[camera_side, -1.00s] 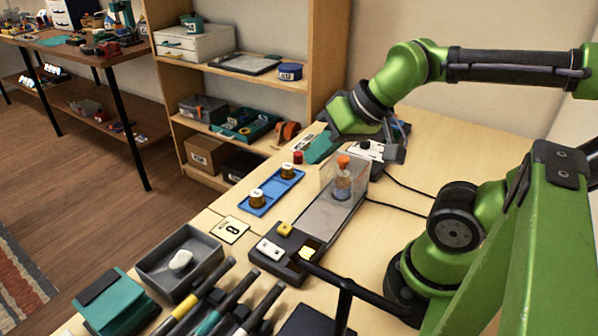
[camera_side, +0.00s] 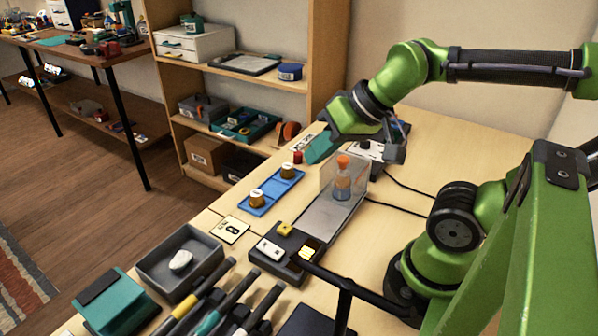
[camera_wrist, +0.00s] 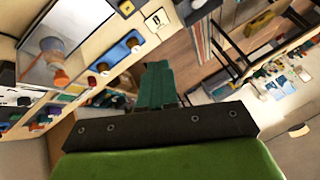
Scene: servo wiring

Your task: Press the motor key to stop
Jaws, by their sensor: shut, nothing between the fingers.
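A dark control box (camera_side: 303,265) stands at the front of the bench, with a white key (camera_side: 270,248), a yellow button (camera_side: 285,229) and a small lit yellow display (camera_side: 306,253). I cannot tell which of these is the motor key. A grey plate (camera_side: 318,218) runs back from the box to a clear guard around a bottle with an orange cap (camera_side: 344,162). My gripper (camera_side: 318,150) has teal fingers, closed together and empty, in the air above the bench's back left, away from the control box. The fingers also show in the wrist view (camera_wrist: 158,82).
A blue tray (camera_side: 272,188) with two brass pieces lies left of the plate, near a red knob (camera_side: 298,157) and a card (camera_side: 231,230). A grey bin (camera_side: 150,262) with a white object, dark-handled tools (camera_side: 232,303) and a teal box (camera_side: 118,303) occupy the front left.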

